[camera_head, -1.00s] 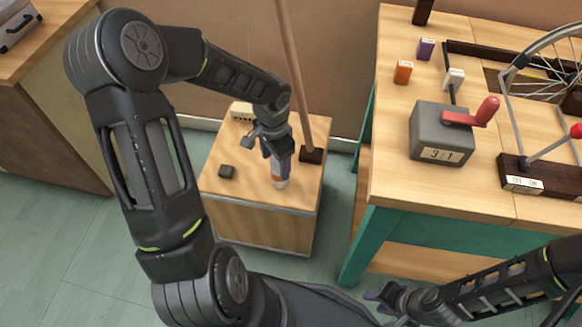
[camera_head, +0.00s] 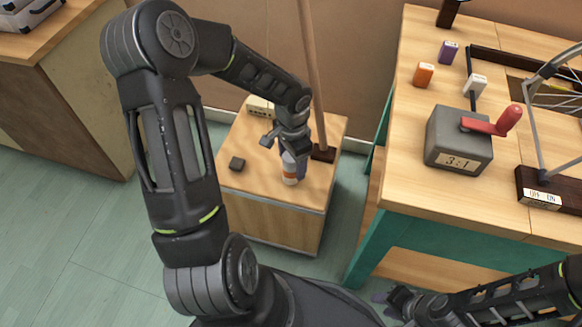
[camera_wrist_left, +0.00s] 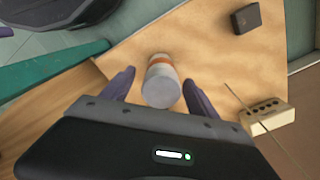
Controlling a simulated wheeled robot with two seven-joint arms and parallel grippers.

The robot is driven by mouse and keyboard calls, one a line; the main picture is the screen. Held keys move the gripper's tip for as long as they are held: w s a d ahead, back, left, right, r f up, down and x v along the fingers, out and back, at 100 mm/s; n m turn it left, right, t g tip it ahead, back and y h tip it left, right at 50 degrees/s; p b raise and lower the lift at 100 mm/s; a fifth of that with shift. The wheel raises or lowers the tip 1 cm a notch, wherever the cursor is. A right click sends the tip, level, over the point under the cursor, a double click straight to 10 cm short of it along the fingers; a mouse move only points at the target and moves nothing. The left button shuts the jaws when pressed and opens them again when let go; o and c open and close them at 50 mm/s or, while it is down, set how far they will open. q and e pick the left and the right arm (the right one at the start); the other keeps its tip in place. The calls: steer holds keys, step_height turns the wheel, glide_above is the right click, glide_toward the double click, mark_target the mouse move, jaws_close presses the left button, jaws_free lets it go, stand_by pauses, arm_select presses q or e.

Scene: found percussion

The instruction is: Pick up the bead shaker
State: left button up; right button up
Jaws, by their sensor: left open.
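The bead shaker appears to be the small white cylinder with an orange band (camera_head: 289,170). It stands upright on the low wooden box (camera_head: 265,220). In the left wrist view the shaker (camera_wrist_left: 161,82) shows its grey top between the two spread fingers of my left gripper (camera_wrist_left: 158,92). There is a visible gap on each side. In the head view my left gripper (camera_head: 294,158) is open at the shaker's upper part and partly hides it. My right gripper (camera_head: 388,303) is low at the bottom right; its finger opening is unclear.
A dark block (camera_head: 237,163), a cream block with holes (camera_head: 260,108) and an upright pole (camera_head: 316,80) are on the box. The workbench (camera_head: 420,200) to the right carries a grey crank box (camera_head: 458,137), small coloured blocks and a wheel.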

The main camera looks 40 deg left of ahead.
mark_target(291, 172)
arm_select(q)
step_height(291, 172, down, 5)
steer(key=shift+s+a+f+b, duration=0.1)
steer(key=shift+b, duration=0.95)
steer(key=shift+c, duration=0.6)
jaws_close()
step_height(291, 172, up, 10)
steer(key=p, duration=0.3)
steer(key=shift+p, duration=0.3)
